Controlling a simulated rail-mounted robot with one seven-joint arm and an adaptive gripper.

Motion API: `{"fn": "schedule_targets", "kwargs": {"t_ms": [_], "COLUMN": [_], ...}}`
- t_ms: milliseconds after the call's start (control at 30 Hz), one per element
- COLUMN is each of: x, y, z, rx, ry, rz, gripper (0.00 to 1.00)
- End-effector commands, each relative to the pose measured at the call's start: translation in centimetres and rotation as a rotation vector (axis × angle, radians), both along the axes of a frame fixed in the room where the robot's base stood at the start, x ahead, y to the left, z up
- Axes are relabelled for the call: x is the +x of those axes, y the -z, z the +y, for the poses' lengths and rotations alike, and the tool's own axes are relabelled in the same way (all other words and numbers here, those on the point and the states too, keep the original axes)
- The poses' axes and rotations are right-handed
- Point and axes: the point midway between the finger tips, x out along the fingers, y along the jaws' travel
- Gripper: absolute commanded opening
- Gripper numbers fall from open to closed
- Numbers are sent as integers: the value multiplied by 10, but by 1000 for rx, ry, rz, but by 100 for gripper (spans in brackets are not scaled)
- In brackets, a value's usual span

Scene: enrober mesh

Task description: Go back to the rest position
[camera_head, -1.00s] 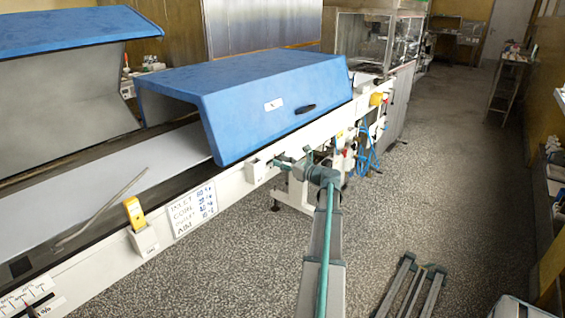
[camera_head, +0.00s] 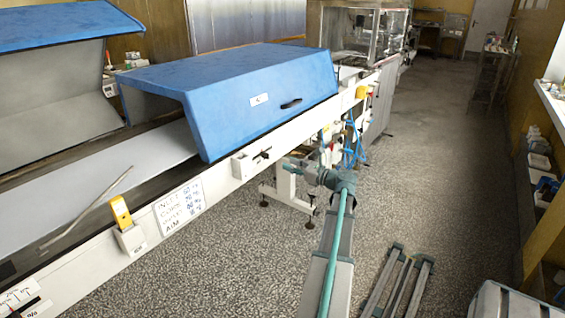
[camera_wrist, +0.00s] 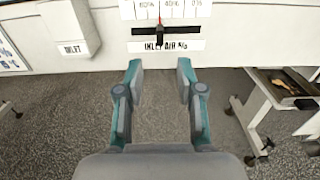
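My gripper (camera_wrist: 160,82) is open and empty in the wrist view, its two teal-and-grey fingers apart with bare floor between them. Ahead of the fingertips is a white panel with a slider scale labelled "INLET AIR %" (camera_wrist: 168,45) and a black slider knob (camera_wrist: 160,33). The fingers look apart from the knob. In the head view my gripper (camera_head: 289,166) is small, just off the side of the conveyor's white rail (camera_head: 225,190); its finger opening is hard to make out there.
A blue hood (camera_head: 240,90) covers part of the conveyor; another hood (camera_head: 60,25) stands raised at left. A yellow device (camera_head: 121,211) sits in a white holder. A grey folded stand (camera_head: 398,285) lies on the floor at right. The aisle floor (camera_head: 420,150) is clear.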

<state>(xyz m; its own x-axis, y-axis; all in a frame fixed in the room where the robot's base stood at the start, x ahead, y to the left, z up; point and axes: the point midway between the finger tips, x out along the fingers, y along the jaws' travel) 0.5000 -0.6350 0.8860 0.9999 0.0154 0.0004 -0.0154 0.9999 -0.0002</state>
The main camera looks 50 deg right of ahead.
Motion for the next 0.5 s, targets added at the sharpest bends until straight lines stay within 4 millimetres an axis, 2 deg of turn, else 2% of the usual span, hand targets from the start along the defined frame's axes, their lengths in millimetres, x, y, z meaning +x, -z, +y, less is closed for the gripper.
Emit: {"fn": "schedule_targets", "kwargs": {"t_ms": [133, 500], "x": [-10, -11], "y": [0, 0], "z": [0, 0], "rx": [0, 0], "ry": [2, 0], "rz": [0, 0], "gripper": [38, 38]}}
